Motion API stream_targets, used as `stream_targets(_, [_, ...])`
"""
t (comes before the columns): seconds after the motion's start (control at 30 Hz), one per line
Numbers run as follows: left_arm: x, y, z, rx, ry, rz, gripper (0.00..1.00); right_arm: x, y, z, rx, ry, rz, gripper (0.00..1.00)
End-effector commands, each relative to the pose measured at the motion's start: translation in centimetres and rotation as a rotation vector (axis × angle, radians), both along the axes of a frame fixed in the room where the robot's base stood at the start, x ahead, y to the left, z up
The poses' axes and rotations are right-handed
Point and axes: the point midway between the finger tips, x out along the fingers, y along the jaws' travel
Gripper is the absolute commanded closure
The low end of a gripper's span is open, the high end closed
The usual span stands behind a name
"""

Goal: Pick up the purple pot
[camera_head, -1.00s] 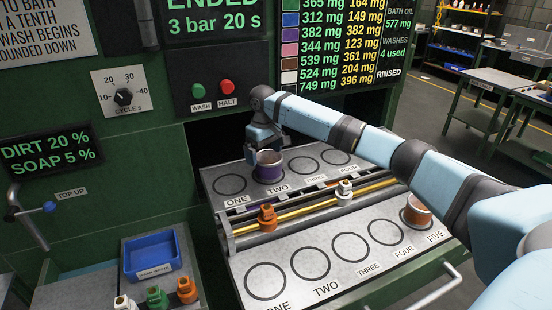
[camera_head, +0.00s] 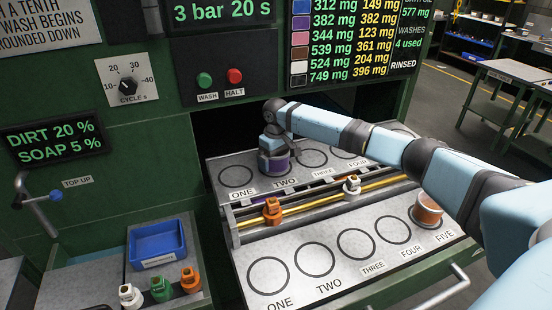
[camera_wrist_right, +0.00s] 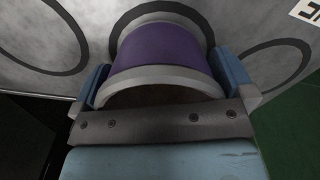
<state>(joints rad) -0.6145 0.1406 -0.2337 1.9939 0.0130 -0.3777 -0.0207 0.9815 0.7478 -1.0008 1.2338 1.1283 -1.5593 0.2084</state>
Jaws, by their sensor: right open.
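The purple pot (camera_head: 275,165) has a purple band and pale grey rim. It stands in the back row of the tray at the circle marked TWO. In the right wrist view the pot (camera_wrist_right: 162,48) sits between the two blue fingers of my right gripper (camera_wrist_right: 168,88), which is open around it. In the head view the right gripper (camera_head: 274,150) is directly over the pot and hides its top. Whether the fingers touch the pot's sides cannot be told. My left gripper is not in view.
An orange-brown pot (camera_head: 428,208) stands at front circle FIVE. Yellow rails with an orange clip (camera_head: 272,210) and a white clip (camera_head: 352,186) run between the rows. A blue bin (camera_head: 157,240) and several fittings are at lower left. The other visible circles are empty.

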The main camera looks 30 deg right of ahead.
Motion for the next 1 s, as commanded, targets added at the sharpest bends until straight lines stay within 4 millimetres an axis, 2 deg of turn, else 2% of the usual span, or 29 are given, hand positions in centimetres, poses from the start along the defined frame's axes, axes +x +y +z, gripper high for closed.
stream_targets(0.2, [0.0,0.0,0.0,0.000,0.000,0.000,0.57,0.0,0.0,-0.1,0.000,0.000,0.000,0.02])
stream_targets(0.33, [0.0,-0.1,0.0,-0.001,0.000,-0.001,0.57,0.0,0.0,-0.1,0.000,0.000,0.000,0.32])
stream_targets(0.37, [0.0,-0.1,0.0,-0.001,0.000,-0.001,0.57,0.0,0.0,-0.1,0.000,0.000,0.000,0.35])
stream_targets(0.63, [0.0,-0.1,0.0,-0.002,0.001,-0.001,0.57,0.0,0.0,0.1,0.000,-0.001,0.000,0.35])
stream_targets(0.77, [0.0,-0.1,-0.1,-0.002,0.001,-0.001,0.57,0.0,0.0,0.9,0.000,-0.001,0.000,0.35])
stream_targets(0.87, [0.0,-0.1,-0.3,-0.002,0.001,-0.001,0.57,0.1,0.0,2.1,0.002,-0.004,0.000,0.35])
stream_targets(1.0, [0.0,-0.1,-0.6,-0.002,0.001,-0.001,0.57,0.1,0.0,4.9,0.002,-0.006,0.000,0.35])
